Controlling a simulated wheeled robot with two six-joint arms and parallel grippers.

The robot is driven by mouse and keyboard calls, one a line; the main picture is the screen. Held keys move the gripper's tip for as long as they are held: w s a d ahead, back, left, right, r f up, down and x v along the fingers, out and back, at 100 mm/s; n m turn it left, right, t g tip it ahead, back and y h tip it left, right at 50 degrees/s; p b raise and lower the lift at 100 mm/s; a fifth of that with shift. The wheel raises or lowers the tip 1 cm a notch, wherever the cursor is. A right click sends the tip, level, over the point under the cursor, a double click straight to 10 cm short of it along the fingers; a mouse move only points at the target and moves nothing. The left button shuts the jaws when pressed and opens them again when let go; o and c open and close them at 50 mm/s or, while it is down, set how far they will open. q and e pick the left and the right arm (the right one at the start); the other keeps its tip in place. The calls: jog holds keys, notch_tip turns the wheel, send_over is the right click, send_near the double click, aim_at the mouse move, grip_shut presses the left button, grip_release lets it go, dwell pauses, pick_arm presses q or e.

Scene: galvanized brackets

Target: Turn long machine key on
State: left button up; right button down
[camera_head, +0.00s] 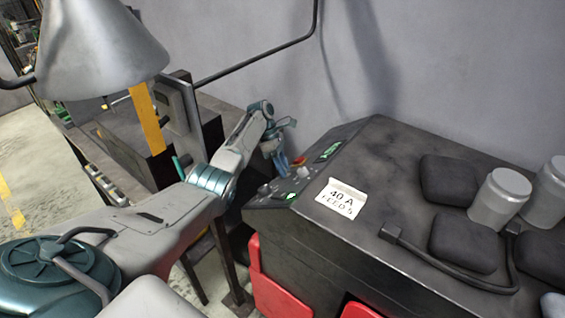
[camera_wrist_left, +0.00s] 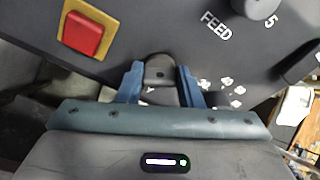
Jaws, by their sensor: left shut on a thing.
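The long machine (camera_head: 380,150) is a dark grey cabinet with a sloped control panel on its left edge in the head view. My left gripper (camera_head: 283,160) reaches down to this panel. In the left wrist view its two blue fingers (camera_wrist_left: 160,84) are shut on a dark grey key (camera_wrist_left: 160,70) at the panel's edge, one finger on each side. The key's lower end is partly hidden between the fingers. I cannot tell its on or off position. My right gripper is not in view.
A red button (camera_wrist_left: 84,36) on a yellow plate sits left of the key; a round knob (camera_wrist_left: 254,6) marked FEED sits upper right. A lamp shade (camera_head: 100,50) hangs upper left.

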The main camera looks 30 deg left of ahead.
pick_arm(q)
jog(key=shift+r+m+p, duration=0.15)
jog(key=shift+m+p, duration=0.2)
jog(key=shift+m, duration=0.85)
jog(key=shift+m+t, duration=0.4)
jog(key=shift+m, duration=1.1)
jog(key=o, duration=1)
jog(key=shift+s, duration=0.1)
jog(key=v, duration=1)
jog(key=shift+a+r, duration=0.2)
jog(key=shift+r, duration=0.1)
jog(key=shift+f, duration=0.1)
